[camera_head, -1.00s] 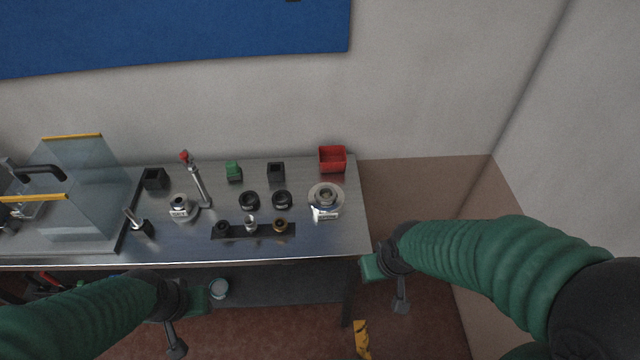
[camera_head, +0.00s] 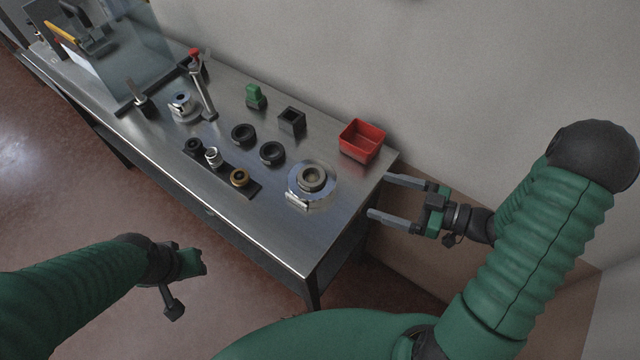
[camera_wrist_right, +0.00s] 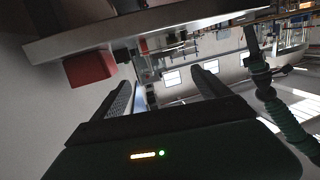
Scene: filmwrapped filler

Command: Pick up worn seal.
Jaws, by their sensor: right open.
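A round silver fixture (camera_head: 305,198) stands near the right end of the metal table, with a greyish-beige ring (camera_head: 312,178) seated on top. Two black rings lie left of it, one at the left (camera_head: 243,134) and one at the right (camera_head: 271,153). I cannot tell for sure which ring is the worn seal. My right gripper (camera_head: 379,196) is open and empty, just off the table's right end, its fingers pointing left toward the fixture. Its two fingers also show apart in the right wrist view (camera_wrist_right: 165,88). My left gripper (camera_head: 190,263) is off the table's front; its fingers are not clear.
A red bin (camera_head: 362,141) stands at the back right corner, near my right gripper. A dark strip (camera_head: 222,172) holds several small fittings at the front. A black square holder (camera_head: 291,121), a green block (camera_head: 256,97) and a red-topped lever stand (camera_head: 203,86) are farther back.

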